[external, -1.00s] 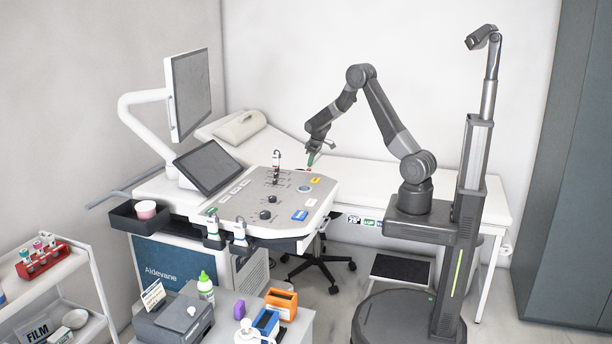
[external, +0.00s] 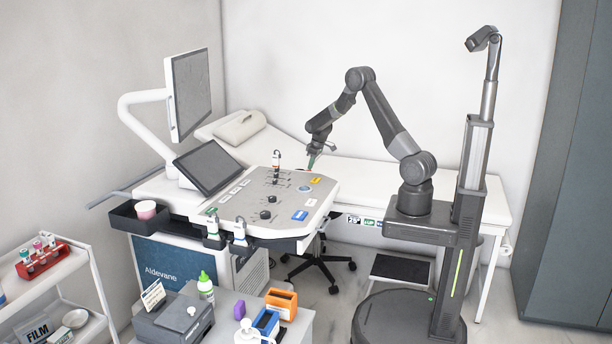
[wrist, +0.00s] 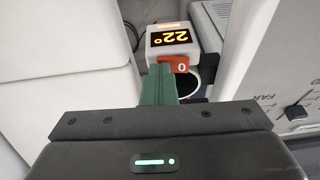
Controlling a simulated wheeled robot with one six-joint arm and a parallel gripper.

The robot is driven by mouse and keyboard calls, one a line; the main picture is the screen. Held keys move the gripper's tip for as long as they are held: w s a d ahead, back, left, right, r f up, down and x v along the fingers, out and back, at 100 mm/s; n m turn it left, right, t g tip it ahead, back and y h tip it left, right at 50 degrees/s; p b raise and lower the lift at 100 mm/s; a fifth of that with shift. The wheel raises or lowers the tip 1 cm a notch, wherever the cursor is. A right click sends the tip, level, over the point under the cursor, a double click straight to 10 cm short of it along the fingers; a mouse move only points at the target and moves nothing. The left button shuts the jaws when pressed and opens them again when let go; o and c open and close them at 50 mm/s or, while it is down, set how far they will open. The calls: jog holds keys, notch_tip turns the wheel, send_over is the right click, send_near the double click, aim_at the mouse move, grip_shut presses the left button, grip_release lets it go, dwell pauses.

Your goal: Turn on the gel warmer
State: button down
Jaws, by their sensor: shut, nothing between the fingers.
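The gel warmer (wrist: 160,28) shows in the wrist view as a small white box beyond my fingers, with an orange "22°" on its dark display. An orange-red switch (wrist: 181,63) marked "0" sits just below the display. In the external view my gripper (external: 311,163) is at the console's far right edge, and the warmer cannot be made out.
The ultrasound console (external: 255,205) with knobs and sliders stands close by; its panel (wrist: 285,75) fills the wrist view's right side. The white couch (external: 420,190) runs behind. A dark cable (wrist: 130,25) hangs left of the warmer.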

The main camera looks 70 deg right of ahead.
jog(key=shift+a, duration=0.15)
jog(key=shift+a+r, duration=0.15)
jog(key=shift+a, duration=0.5)
jog(key=shift+r, duration=0.3)
jog(key=d+v, duration=0.1)
jog(key=v, duration=1.2)
jog(key=shift+w+d+r, duration=0.2)
jog(key=shift+w, duration=0.2)
jog(key=shift+f, duration=0.1)
